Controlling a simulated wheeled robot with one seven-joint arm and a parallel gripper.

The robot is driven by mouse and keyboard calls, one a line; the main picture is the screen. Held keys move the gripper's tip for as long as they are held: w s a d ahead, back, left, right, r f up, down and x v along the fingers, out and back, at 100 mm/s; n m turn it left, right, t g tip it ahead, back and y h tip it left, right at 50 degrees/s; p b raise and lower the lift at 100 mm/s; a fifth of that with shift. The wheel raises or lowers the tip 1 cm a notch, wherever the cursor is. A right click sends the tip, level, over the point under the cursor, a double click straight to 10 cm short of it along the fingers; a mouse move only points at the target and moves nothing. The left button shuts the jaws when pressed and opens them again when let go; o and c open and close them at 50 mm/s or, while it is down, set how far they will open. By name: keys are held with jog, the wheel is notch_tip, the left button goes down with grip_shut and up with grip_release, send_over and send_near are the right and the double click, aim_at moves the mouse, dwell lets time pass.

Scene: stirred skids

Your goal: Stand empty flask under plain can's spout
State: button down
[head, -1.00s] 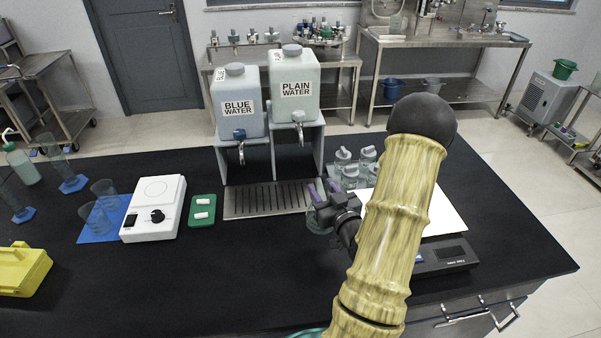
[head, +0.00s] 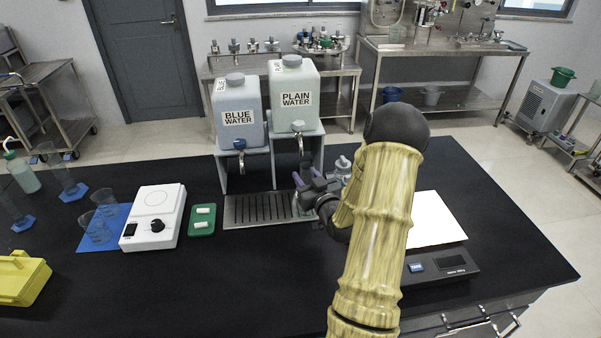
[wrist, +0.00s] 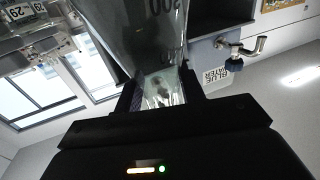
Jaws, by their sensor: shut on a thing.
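The plain can (head: 293,92), a white jug labelled PLAIN WATER, stands on a grey stand with its spout (head: 299,138) pointing down over the drip tray (head: 240,216). My gripper (head: 302,184) is at the tray's right end, below and close to that spout. It is shut on a clear glass flask (wrist: 150,35), which fills the upper middle of the wrist view between the fingers (wrist: 163,90). In the head view my gripper and arm hide most of the flask. Whether its base touches the tray cannot be told.
The blue can (head: 238,115) stands left of the plain can; its tap (wrist: 238,46) shows in the wrist view. Other glassware (head: 343,165) stands behind my arm. The front-middle bench is clear.

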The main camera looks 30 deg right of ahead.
jog(key=shift+w+r, duration=0.15)
jog(key=shift+w, duration=0.35)
jog(key=w, duration=0.1)
jog(key=w+p, duration=0.1)
jog(key=w, duration=0.1)
jog(key=shift+d, duration=0.3)
jog(key=shift+f+p, duration=0.35)
jog(key=shift+f, duration=0.6)
jog(key=c, duration=0.8)
grip_release()
jog(key=shift+c, duration=0.2)
jog(key=shift+s, duration=0.1)
jog(key=s+a+b, duration=0.2)
jog(key=s+b, duration=0.1)
jog(key=s, duration=0.8)
jog(key=shift+s, duration=0.4)
